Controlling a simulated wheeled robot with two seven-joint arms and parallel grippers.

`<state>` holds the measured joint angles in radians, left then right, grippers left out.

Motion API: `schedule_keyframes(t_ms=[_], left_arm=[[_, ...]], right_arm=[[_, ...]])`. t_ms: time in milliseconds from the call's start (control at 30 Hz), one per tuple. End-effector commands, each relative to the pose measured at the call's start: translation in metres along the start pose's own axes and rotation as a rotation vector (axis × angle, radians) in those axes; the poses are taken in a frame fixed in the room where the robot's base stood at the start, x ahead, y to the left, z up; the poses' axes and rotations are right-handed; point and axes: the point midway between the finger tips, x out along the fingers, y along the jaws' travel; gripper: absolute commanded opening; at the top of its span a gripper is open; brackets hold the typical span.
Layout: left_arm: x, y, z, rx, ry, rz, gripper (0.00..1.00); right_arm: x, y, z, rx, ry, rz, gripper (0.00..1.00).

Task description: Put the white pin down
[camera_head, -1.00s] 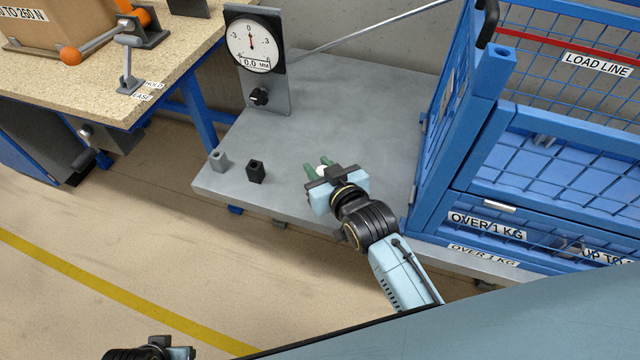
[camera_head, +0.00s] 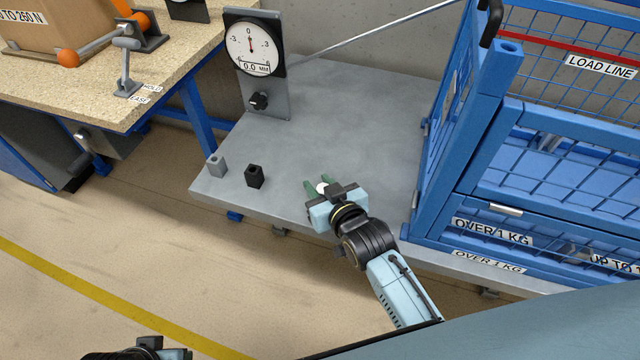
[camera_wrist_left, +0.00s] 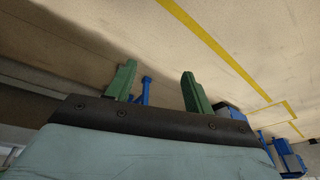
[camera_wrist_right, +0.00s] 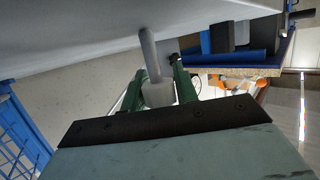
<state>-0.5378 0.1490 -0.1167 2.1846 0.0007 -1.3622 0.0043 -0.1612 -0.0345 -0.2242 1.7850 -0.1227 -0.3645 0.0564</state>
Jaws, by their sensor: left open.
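The white pin (camera_wrist_right: 158,94) sits between the green fingers of my right gripper (camera_wrist_right: 160,85) in the right wrist view. Its wide part fills the gap, and a thinner grey-white stem reaches past the fingers. In the head view the pin's pale round end (camera_head: 322,188) shows between the fingers of my right gripper (camera_head: 318,185), over the front part of the grey table (camera_head: 340,110). I cannot tell whether the pin touches the table. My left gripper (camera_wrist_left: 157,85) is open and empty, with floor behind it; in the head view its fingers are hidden.
A grey socket block (camera_head: 216,165) and a black one (camera_head: 255,176) stand left of my right gripper. A dial gauge (camera_head: 252,48) stands at the back left. A blue mesh cage (camera_head: 470,120) borders the right side. The table's middle is clear.

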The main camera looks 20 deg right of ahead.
Motion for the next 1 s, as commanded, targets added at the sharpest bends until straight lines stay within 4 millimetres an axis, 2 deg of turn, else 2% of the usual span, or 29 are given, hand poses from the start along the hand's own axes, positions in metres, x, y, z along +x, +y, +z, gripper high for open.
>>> schedule_keyframes(t_ms=[33,133,533,667,1000], left_arm=[[0.0,0.0,0.0,0.0,0.0,0.0,0.52],[0.0,0.0,0.0,0.0,0.0,0.0,0.52],[-0.001,0.0,-0.001,0.0,0.002,0.0,0.52],[0.018,-0.007,0.006,0.004,-0.018,-0.011,0.52],[0.062,-0.025,0.031,0.013,-0.052,-0.037,0.52]], right_arm=[[0.0,0.0,-0.001,0.0,0.001,0.0,0.36],[0.0,0.0,-0.001,0.0,0.0,0.0,0.48],[-0.006,0.0,-0.003,0.0,-0.002,0.0,0.48],[-0.022,0.0,-0.004,0.0,-0.003,0.0,0.48],[-0.084,0.0,-0.004,0.0,-0.004,0.0,0.48]])
